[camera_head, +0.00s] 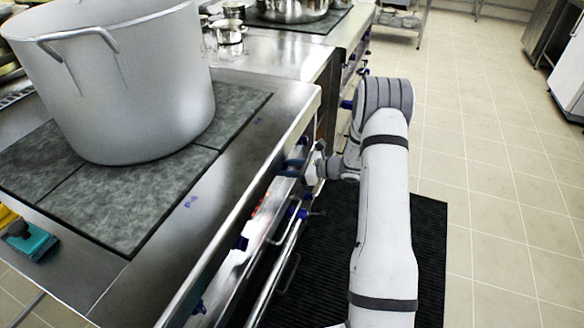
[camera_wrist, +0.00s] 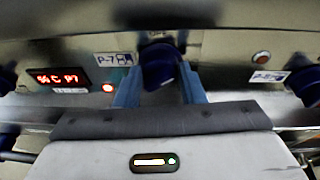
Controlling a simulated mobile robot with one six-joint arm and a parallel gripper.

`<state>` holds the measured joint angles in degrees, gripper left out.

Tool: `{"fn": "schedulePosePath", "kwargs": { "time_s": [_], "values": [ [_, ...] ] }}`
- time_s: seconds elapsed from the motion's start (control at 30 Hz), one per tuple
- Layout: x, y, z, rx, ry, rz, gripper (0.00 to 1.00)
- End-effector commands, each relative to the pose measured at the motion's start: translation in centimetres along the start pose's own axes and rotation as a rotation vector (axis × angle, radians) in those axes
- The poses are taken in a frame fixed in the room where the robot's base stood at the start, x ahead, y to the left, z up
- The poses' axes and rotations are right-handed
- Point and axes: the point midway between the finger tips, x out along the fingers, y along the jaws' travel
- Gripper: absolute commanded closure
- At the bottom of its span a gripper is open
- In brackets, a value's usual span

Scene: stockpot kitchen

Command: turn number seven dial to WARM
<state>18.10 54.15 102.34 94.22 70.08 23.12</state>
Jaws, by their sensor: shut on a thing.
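The number seven dial (camera_wrist: 157,66) is a dark blue knob on the steel front panel in the wrist view. A label reading P-7 (camera_wrist: 114,59) is at its left, and part of an OFF mark shows above it. My gripper (camera_wrist: 158,88) has its two blue fingers on either side of the knob, shut on it. A display (camera_wrist: 58,80) left of the knob shows red characters ending in P7, with a lit red lamp (camera_wrist: 107,88) beside it. In the head view my gripper (camera_head: 309,168) is at the stove front, and the dial is hidden there.
A large stockpot (camera_head: 125,85) stands on the dark cooking plates. Another knob (camera_wrist: 305,85) with a P-8 label (camera_wrist: 269,76) is at the right in the wrist view. Handrails (camera_head: 275,245) run along the stove front. The tiled floor (camera_head: 490,200) at right is clear.

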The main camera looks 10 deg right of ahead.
Motion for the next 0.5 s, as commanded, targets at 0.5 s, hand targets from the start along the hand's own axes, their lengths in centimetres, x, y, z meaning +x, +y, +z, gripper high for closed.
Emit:
{"fn": "schedulePosePath", "kwargs": {
  "time_s": [0.5],
  "values": [
    [0.26,0.36,-0.08,0.001,0.0,0.01,0.49]
  ]
}}
